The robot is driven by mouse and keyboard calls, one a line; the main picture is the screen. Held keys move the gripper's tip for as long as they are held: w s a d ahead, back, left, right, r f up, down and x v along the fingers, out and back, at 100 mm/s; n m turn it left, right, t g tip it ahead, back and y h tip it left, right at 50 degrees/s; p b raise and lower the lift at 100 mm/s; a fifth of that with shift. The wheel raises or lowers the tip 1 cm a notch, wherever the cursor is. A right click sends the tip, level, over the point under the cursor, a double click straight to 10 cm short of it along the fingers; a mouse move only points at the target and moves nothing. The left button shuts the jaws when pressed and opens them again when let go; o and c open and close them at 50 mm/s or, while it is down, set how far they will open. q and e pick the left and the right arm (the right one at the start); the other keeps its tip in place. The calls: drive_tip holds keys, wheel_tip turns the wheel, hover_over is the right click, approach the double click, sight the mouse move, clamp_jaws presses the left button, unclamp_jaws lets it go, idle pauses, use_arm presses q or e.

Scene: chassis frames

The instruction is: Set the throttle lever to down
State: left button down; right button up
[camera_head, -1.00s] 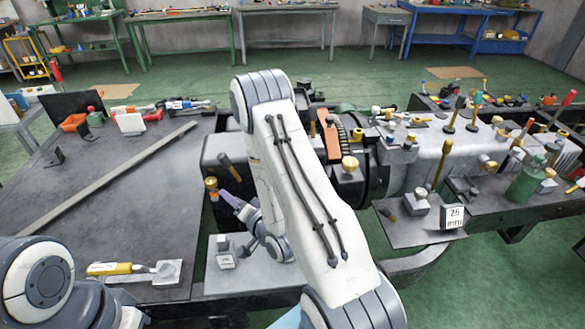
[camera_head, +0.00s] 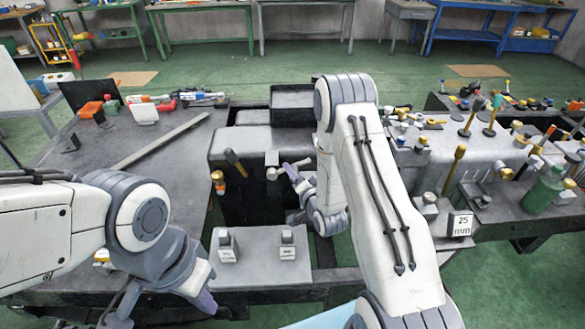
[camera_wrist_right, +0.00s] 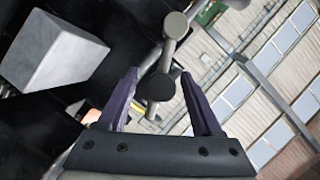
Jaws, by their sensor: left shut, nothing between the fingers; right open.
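A grey lever with round ends (camera_wrist_right: 168,52) shows in the right wrist view, lying partly between the fingers of my right gripper (camera_wrist_right: 162,95). I take it as the throttle lever, but no label on it is readable. In the head view its pale end (camera_head: 273,173) is by the fingertips of my right gripper (camera_head: 290,168), in front of the dark chassis block. The right fingers are open, and I cannot tell whether they touch it. My left gripper (camera_head: 207,300) is shut and empty, low at the left, apart from the lever.
A black-and-orange handle (camera_head: 235,162) and a yellow-topped knob (camera_head: 217,180) stand just left of the lever. A grey plate (camera_head: 258,262) with two small labelled blocks lies below. Knobs and a green bottle (camera_head: 541,190) crowd the right bench. A long bar lies left.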

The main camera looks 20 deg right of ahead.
drive_tip(key=shift+x, duration=1.4)
clamp_jaws()
idle(0.4)
